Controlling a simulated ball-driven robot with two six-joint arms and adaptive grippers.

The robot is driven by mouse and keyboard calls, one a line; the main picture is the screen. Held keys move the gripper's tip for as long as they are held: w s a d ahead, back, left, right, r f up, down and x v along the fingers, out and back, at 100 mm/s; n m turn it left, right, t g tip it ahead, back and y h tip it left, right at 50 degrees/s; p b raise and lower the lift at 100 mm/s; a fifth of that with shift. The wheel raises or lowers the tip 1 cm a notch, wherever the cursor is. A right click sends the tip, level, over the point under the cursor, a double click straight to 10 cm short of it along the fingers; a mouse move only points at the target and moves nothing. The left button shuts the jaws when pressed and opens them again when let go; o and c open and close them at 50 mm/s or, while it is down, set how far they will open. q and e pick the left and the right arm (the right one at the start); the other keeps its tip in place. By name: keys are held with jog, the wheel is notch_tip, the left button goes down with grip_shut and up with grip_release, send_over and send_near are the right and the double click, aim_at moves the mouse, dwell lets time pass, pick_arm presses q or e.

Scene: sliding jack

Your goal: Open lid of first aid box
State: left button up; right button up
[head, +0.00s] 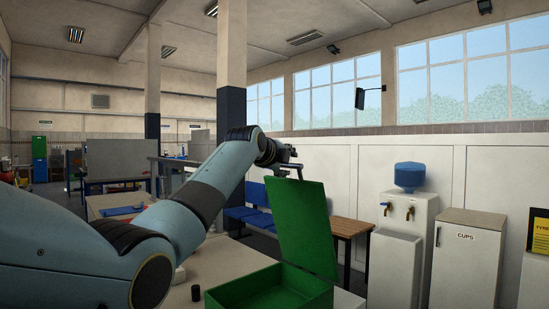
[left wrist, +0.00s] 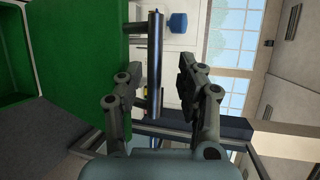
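The green first aid box (head: 270,290) stands on a pale table in the head view, with its lid (head: 305,225) raised steeply. The green lid (left wrist: 85,50) also fills the upper left of the left wrist view. My left gripper (head: 290,166) is at the lid's top edge. In the left wrist view its fingers (left wrist: 160,85) are spread apart. A shiny metal bar (left wrist: 155,45), seemingly the lid's handle, shows between them beside the lid. I cannot tell whether a finger touches it. My right gripper is in neither view.
A small dark cylinder (head: 196,293) stands on the table left of the box. A wooden bench (head: 340,226), blue seats (head: 250,215), a water dispenser (head: 408,215) and a cups cabinet (head: 465,255) are behind. The air above the box is open.

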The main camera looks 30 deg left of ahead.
pick_arm(q)
jog(key=v, duration=0.9)
jog(key=shift+s, duration=0.25)
